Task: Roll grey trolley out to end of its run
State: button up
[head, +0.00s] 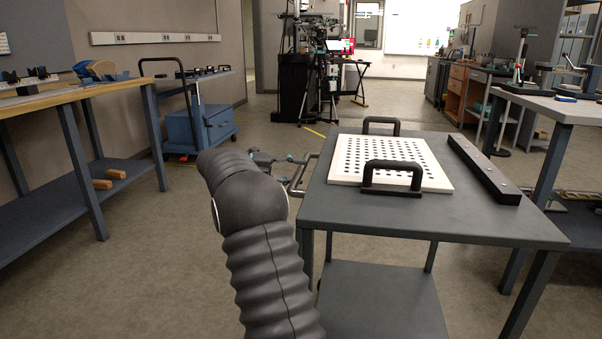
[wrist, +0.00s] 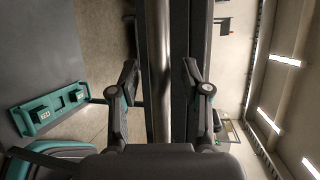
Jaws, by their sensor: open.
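The grey trolley (head: 480,222) stands at the right in the head view, with a flat dark top, a lower shelf and a metal push bar (head: 297,181) on its left side. My gripper (head: 288,167) is at that bar, small and partly hidden behind my arm. In the wrist view my gripper (wrist: 160,76) is open, with one finger on each side of a shiny bar (wrist: 160,45) that runs up the picture. The fingers look apart from the bar. A dark edge runs close along the right of it.
A white perforated plate (head: 350,150) with two black handles and a dark rail (head: 483,170) lie on the trolley top. A wooden-topped bench (head: 60,98) stands at the left, a blue cart (head: 180,130) behind. Another bench (head: 560,108) is at the right. Floor (head: 165,250) is clear left of the trolley.

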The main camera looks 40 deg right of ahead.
jog(key=shift+x, duration=0.9)
grip_shut()
